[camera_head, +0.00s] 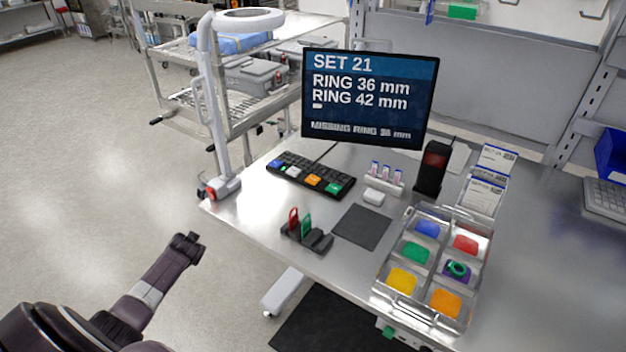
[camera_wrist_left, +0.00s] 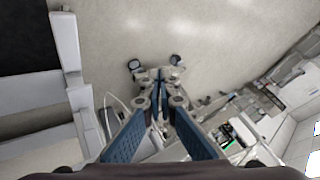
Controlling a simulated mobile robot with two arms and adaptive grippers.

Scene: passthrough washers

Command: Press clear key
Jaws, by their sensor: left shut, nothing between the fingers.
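My left gripper (camera_head: 188,240) is over the floor, left of the table and well apart from the keys. In the left wrist view the left gripper's fingers (camera_wrist_left: 160,78) are shut and empty. My right gripper is not in view.
The monitor (camera_head: 370,98) reads SET 21, RING 36 mm, RING 42 mm, MISSING RING 36 mm. A lamp post (camera_head: 212,110) stands at the table's left corner. A small rack (camera_head: 306,236), dark mat (camera_head: 362,225) and compartment tray (camera_head: 382,290) are nearer the front.

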